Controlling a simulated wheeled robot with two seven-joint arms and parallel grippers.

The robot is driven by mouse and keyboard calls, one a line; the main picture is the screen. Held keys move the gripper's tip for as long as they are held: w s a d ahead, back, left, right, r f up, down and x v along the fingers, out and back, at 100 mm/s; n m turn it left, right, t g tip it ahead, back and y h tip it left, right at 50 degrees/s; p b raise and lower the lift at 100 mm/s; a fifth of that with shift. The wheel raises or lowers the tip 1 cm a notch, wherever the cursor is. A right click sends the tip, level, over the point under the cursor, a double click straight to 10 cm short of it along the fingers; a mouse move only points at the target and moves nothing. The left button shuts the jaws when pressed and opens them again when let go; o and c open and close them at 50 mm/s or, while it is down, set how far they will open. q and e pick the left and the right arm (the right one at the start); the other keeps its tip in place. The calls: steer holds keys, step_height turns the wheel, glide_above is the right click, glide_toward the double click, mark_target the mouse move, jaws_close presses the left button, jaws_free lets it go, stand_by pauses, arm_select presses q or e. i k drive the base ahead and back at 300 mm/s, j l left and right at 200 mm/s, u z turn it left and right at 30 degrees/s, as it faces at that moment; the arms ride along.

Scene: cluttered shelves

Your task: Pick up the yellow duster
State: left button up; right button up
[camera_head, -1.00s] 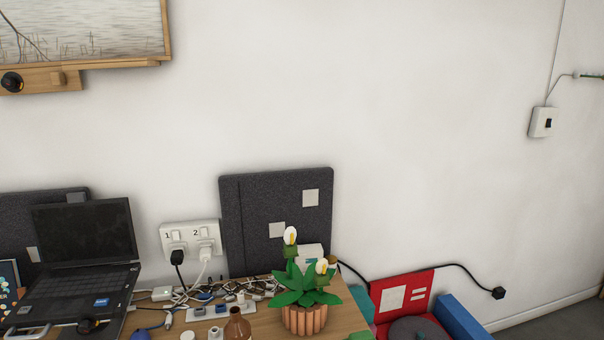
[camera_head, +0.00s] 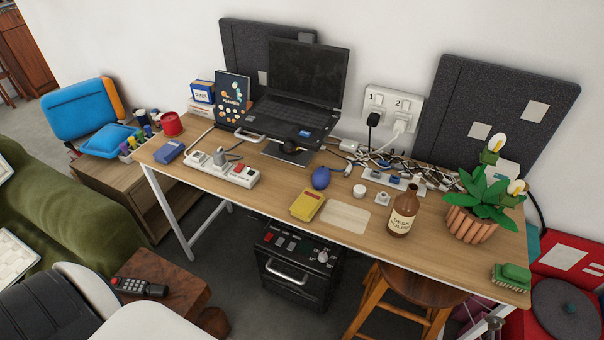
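A yellow block-shaped thing, which looks like the yellow duster (camera_head: 307,207), lies flat near the front edge of the wooden desk (camera_head: 270,205). It sits left of a pale flat rectangle (camera_head: 345,217) and in front of a blue rounded thing (camera_head: 321,178). Nothing covers it. Neither of my grippers is in view.
A brown bottle (camera_head: 402,214), a potted plant (camera_head: 470,222) and a green brush (camera_head: 512,277) stand to the right. A stool (camera_head: 412,290) and black box (camera_head: 298,262) are below the desk.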

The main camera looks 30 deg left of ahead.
mark_target(306, 206)
steer(key=u, duration=0.9)
